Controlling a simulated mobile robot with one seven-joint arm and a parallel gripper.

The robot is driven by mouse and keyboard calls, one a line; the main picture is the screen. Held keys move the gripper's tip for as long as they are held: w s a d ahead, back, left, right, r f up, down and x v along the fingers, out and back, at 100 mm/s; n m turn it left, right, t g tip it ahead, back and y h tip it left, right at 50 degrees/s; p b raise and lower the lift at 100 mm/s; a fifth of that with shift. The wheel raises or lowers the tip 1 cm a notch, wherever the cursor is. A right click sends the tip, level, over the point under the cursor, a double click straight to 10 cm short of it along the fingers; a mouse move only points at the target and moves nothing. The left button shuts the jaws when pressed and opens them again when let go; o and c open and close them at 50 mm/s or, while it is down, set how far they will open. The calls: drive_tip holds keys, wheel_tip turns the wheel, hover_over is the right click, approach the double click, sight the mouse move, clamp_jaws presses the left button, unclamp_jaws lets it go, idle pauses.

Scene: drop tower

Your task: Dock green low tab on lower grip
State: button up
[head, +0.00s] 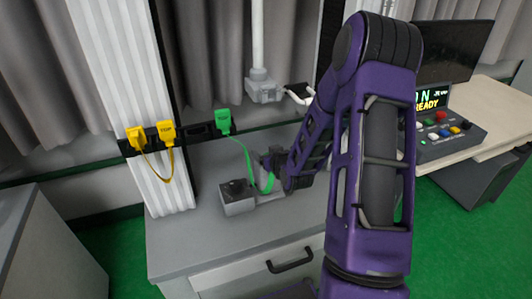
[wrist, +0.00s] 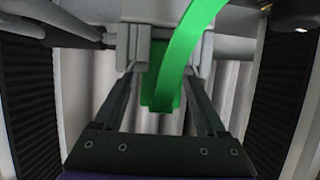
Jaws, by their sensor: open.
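A green tab (head: 223,121) sits upright on the black rail, and a thin green strap (head: 243,152) runs down from it. In the wrist view a curved green band (wrist: 187,40) crosses in front of a lower green piece (wrist: 160,92), between the fingers of my open gripper (wrist: 165,70). Whether the fingers touch it is unclear. A grey block with a dark top (head: 238,205) stands left of my gripper. The lower grip cannot be made out for certain.
Two yellow tabs (head: 167,131) joined by a yellow strap sit on the rail (head: 198,131) to the left. A grey fixture on a white pole (head: 263,88) hangs above. A control box with coloured buttons (head: 440,135) stands on the right table. The cabinet's front top (head: 190,245) is clear.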

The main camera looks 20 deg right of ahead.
drive_tip(key=p+v, duration=0.1)
drive_tip(key=v, duration=1.1)
